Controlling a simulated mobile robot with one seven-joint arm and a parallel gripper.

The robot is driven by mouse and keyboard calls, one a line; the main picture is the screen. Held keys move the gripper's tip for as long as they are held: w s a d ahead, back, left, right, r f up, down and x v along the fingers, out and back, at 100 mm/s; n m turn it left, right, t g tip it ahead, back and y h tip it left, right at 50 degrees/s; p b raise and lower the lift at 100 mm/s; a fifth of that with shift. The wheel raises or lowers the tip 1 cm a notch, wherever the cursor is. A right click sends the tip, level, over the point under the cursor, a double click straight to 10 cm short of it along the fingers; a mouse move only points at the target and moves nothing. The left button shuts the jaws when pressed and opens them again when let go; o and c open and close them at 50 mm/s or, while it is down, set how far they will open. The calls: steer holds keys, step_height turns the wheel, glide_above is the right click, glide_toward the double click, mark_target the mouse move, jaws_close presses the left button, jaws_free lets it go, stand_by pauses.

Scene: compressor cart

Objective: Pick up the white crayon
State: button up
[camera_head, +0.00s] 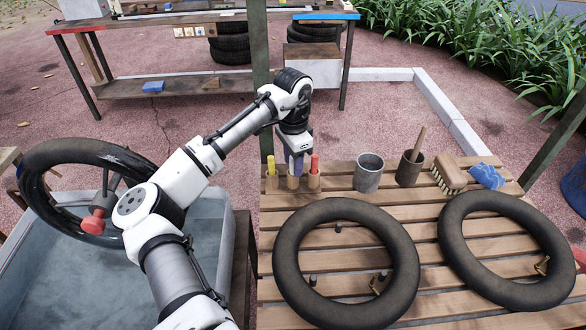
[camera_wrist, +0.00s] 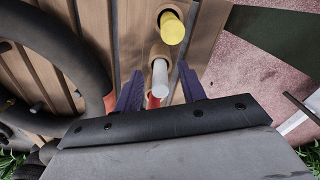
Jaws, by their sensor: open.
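The white crayon (camera_wrist: 160,72) stands in a round hole of a wooden holder (camera_wrist: 157,52), between a yellow crayon (camera_wrist: 172,28) and a red crayon (camera_wrist: 153,102) in the wrist view. My gripper (camera_wrist: 161,78) is open, with one blue-purple finger on each side of the white crayon. I cannot tell whether either finger touches it. In the head view my gripper (camera_head: 296,165) points down over the middle holder and hides the white crayon. The yellow crayon (camera_head: 271,166) is to its left and the red crayon (camera_head: 315,164) to its right.
On the slatted table (camera_head: 430,262) are a grey metal cup (camera_head: 369,174), a darker cup (camera_head: 409,170) with a stick, a brush (camera_head: 449,178), a blue cloth (camera_head: 487,176) and two black tubes (camera_head: 290,245). A water tub (camera_head: 60,275) stands left.

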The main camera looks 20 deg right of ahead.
jaws_close()
steer(key=shift+r, duration=0.1)
